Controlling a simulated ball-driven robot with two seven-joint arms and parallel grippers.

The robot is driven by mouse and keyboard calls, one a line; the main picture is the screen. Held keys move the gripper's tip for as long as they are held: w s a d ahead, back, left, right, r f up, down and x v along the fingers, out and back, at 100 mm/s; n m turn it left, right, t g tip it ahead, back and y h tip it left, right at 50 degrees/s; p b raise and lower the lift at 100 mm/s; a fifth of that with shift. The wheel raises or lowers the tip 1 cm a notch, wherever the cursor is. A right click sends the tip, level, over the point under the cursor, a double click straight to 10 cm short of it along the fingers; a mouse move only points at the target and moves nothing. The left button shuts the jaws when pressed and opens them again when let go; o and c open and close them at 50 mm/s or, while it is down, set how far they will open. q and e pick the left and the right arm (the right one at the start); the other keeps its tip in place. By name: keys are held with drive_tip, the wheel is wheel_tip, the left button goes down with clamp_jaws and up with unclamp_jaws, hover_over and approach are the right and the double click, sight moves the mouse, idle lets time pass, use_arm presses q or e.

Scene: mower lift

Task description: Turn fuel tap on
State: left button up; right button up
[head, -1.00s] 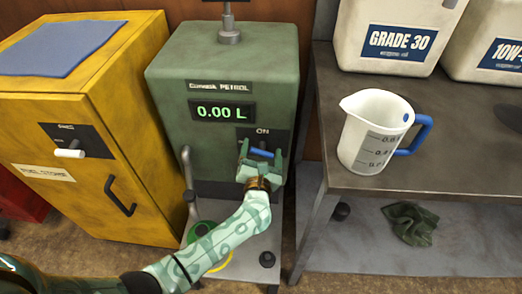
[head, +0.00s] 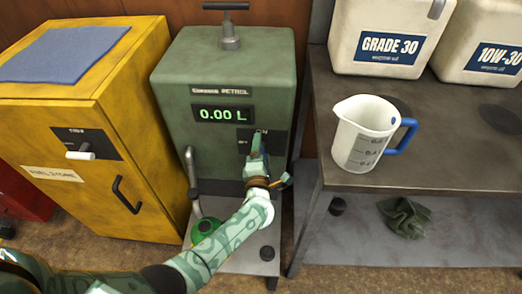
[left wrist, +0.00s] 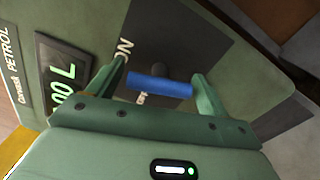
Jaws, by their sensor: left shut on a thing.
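The green petrol dispenser (head: 190,75) stands in the middle of the head view. Its display (head: 224,113) reads 0.00 L. The fuel tap's blue handle (left wrist: 160,87) sits on a dark plate (left wrist: 175,35) marked ON. My left gripper (head: 257,150) is at this plate, and its two fingers (left wrist: 158,75) are shut on the blue handle, end to end. By the tilted lettering in the wrist view, the handle stands about upright on the plate, one end towards ON. In the head view my gripper hides most of the handle. My right gripper is not in view.
A yellow fuel cabinet (head: 65,195) stands close on the left. On the right a grey bench (head: 440,170) holds a measuring jug (head: 350,150) and two white containers (head: 375,65). A dark cloth (head: 405,217) lies on its lower shelf.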

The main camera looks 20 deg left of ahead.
use_arm(q)
drive_tip(key=shift+d+f+m+p, duration=0.1)
drive_tip(key=shift+m+p, duration=0.2)
drive_tip(key=shift+m, duration=1.2)
drive_tip(key=o, duration=0.9)
